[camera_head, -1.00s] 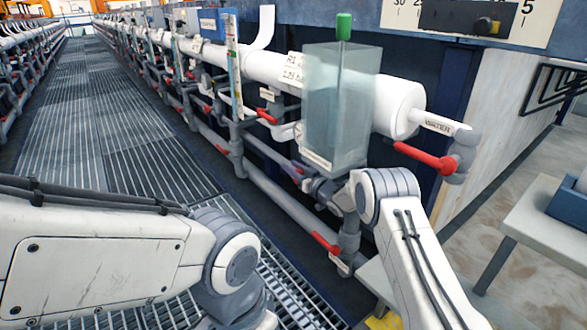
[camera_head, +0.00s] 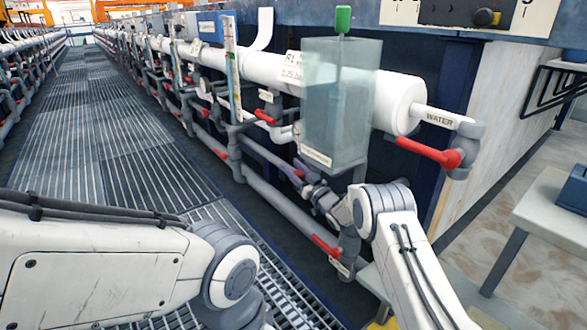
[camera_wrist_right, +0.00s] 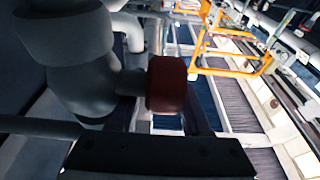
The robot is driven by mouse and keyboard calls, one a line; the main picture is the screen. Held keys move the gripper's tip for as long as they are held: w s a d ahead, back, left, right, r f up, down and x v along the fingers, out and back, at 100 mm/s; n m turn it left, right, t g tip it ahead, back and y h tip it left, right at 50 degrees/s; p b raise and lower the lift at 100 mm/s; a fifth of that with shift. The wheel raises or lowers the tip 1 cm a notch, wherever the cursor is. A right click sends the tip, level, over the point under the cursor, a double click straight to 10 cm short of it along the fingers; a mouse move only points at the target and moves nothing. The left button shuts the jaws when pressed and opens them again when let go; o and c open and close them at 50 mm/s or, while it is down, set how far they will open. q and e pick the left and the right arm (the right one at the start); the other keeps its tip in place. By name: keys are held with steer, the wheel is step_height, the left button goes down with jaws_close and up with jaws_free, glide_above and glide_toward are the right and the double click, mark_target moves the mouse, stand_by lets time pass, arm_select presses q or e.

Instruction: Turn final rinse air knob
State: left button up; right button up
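A dark red knob (camera_wrist_right: 166,85) on a grey pipe fitting (camera_wrist_right: 85,75) fills the middle of the right wrist view. My right gripper (camera_wrist_right: 163,115) has its fingers apart, one on each side below the knob. Whether they touch it, I cannot tell. In the head view my right gripper (camera_head: 305,178) reaches in among the grey pipes below a clear tank (camera_head: 335,110). A small bit of red shows beside its fingertips, mostly hidden. No label reading final rinse air is legible. My left arm shows at lower left, but its gripper is out of view.
Red lever handles (camera_head: 428,152) stick out from the pipes, one beside the WATER label and another (camera_head: 325,246) low down. The white main pipe (camera_head: 400,105) runs behind the tank. A grey table (camera_head: 545,225) stands at right. The grated walkway (camera_head: 90,140) at left is clear.

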mark_target(302, 176)
steer(key=shift+s+d+p, duration=0.3)
steer(key=shift+s+p, duration=0.05)
steer(key=shift+p, duration=0.05)
steer(key=p+v, duration=0.2)
steer(key=v, duration=0.3)
steer(key=shift+s+p, duration=0.15)
steer(key=shift+p, duration=0.2)
steer(key=shift+s+d+f, duration=0.35)
steer(key=shift+s, duration=0.15)
steer(key=shift+r, duration=0.1)
